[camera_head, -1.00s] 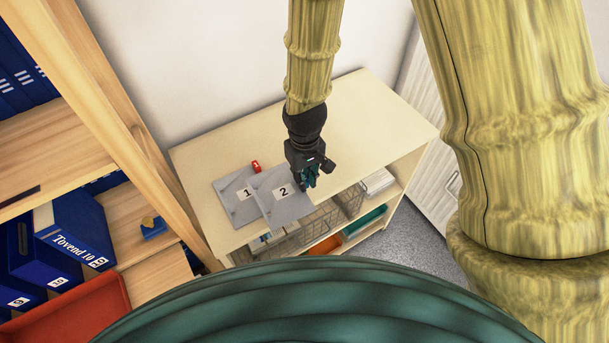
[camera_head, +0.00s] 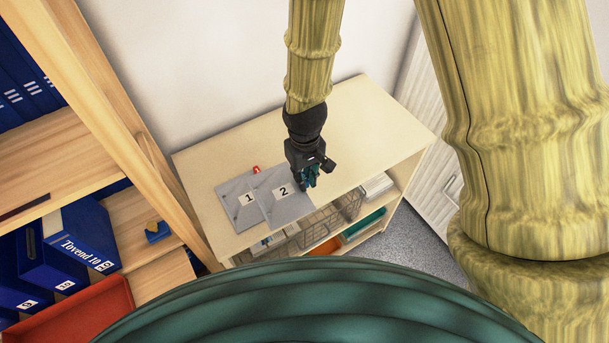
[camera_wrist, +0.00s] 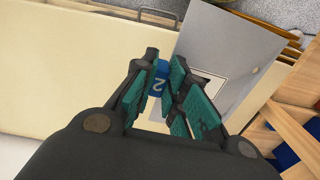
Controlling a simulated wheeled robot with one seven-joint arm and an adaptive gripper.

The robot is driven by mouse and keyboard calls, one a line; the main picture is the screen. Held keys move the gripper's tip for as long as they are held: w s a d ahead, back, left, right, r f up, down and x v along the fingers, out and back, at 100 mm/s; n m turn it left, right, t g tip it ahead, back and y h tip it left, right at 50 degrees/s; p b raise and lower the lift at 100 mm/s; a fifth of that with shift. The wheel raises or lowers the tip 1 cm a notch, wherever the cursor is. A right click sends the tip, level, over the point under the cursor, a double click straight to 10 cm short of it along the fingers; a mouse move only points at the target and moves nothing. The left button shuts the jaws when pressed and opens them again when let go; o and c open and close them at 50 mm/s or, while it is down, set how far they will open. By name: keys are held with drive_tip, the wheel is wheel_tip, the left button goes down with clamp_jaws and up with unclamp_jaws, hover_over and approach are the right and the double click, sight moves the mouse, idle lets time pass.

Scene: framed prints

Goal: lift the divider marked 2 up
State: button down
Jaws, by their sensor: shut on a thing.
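The divider marked 2 (camera_head: 279,208) is a grey plate with a white label, over the top of the cream cabinet near its front edge. It partly overlaps the grey divider marked 1 (camera_head: 239,212) on its left. My gripper (camera_head: 311,176) is at its right edge. In the wrist view the divider's grey face (camera_wrist: 225,45) lies behind and right of the fingers. My gripper (camera_wrist: 165,85) is shut there, with a blue piece bearing a 2 (camera_wrist: 158,80) between its fingers. The exact contact is partly hidden by the finger pads.
The cream cabinet (camera_head: 375,125) has a clear top to the right, and a wire basket (camera_head: 325,222) in its front. A small red item (camera_head: 257,169) sits behind the dividers. A wooden shelf with blue binders (camera_head: 75,240) and a red tray (camera_head: 85,310) stands left.

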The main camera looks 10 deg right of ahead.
drive_tip(key=shift+r+p, duration=1.15)
drive_tip(key=shift+r, duration=0.25)
